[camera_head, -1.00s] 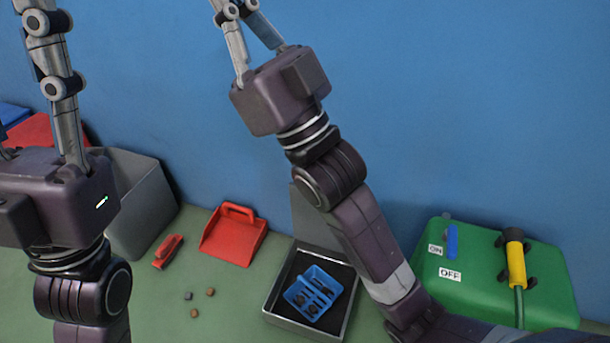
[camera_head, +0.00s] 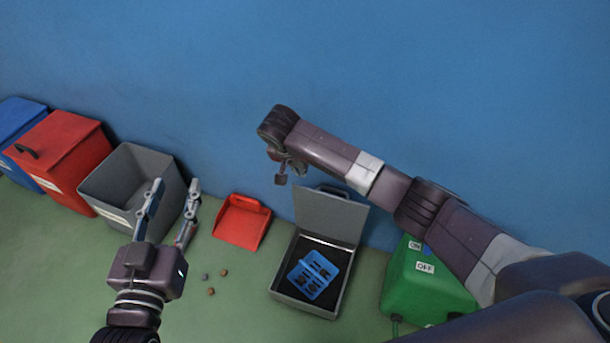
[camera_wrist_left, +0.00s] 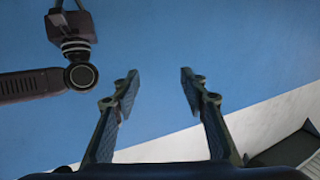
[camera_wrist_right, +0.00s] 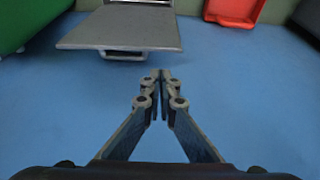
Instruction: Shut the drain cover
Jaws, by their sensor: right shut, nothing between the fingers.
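The drain cover (camera_head: 329,217) is a flat grey lid. It stands raised at the back edge of a shallow grey box (camera_head: 287,291), with a dark handle at its top. In the right wrist view the cover (camera_wrist_right: 122,28) shows as a grey panel beyond the fingers. My right gripper (camera_head: 281,181) is above and left of the cover, partly hidden by its wrist; its fingers (camera_wrist_right: 161,75) are closed and empty, apart from the cover. My left gripper (camera_head: 176,184) is open and empty, over the grey bin's area, well left of the cover.
A blue compartment tray (camera_head: 314,275) lies inside the box. A red dustpan (camera_head: 241,222) and small lumps (camera_head: 211,292) are left of it. A green box (camera_head: 425,283) stands right. An open grey bin (camera_head: 128,178) and red bin (camera_head: 65,160) stand left. The blue wall is behind.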

